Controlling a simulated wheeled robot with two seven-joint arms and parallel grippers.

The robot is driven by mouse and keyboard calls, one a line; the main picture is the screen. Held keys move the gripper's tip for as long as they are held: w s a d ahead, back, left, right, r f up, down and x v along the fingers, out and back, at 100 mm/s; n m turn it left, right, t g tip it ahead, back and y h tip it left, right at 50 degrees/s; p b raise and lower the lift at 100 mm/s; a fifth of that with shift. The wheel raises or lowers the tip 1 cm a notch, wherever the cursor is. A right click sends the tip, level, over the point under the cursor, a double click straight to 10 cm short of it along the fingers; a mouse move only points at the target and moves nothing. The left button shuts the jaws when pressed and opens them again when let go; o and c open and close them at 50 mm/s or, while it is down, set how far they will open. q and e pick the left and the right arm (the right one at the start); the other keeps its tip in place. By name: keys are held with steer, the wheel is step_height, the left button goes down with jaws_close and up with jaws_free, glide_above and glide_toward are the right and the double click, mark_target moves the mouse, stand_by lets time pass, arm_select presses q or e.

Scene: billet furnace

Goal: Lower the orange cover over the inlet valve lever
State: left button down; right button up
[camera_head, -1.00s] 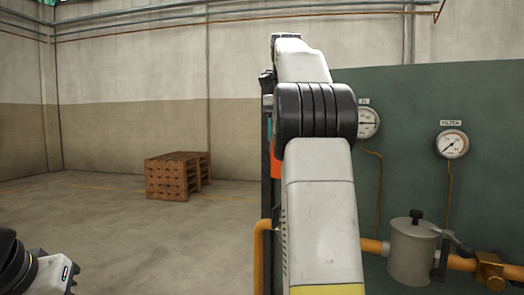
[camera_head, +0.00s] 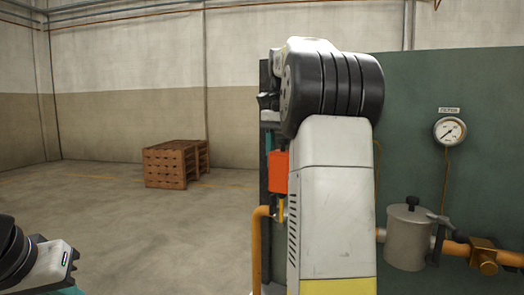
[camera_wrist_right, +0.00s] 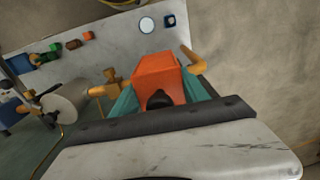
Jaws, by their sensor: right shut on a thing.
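The orange cover (camera_head: 279,172) is a small box partly hidden behind my right arm in the head view. In the right wrist view, the orange cover (camera_wrist_right: 160,68) sits between the teal fingers of my right gripper (camera_wrist_right: 160,85), which is shut on it. A dark knob-like part shows in front of the cover. A short yellow part (camera_head: 281,211) shows just below the cover in the head view; I cannot tell if it is the inlet valve lever. Only part of my left arm shows at the lower left; its fingertips are out of view.
A green panel (camera_head: 450,95) stands behind my right arm, with a filter gauge (camera_head: 449,131). A grey canister (camera_head: 408,240) and a brass fitting (camera_head: 483,256) sit on an orange pipe. Wooden pallets (camera_head: 166,166) stand far back. The floor at left is clear.

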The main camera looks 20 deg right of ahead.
mark_target(282, 190)
steer(key=shift+f, duration=4.45)
steer(key=o, duration=1.7)
steer(key=shift+c, duration=0.2)
step_height(282, 190, up, 8)
steer(key=shift+f, duration=0.1)
steer(key=s+a+f+n+t+y, duration=0.2)
steer(key=s+a+f+n+t, duration=0.4)
steer(key=s+a+f+n, duration=0.4)
steer(key=s+a+f, duration=0.3)
steer(key=s+a, duration=0.3)
steer(key=s, duration=0.1)
steer(key=shift+s+a+f+n, duration=0.3)
steer(key=shift+s+a+f, duration=0.1)
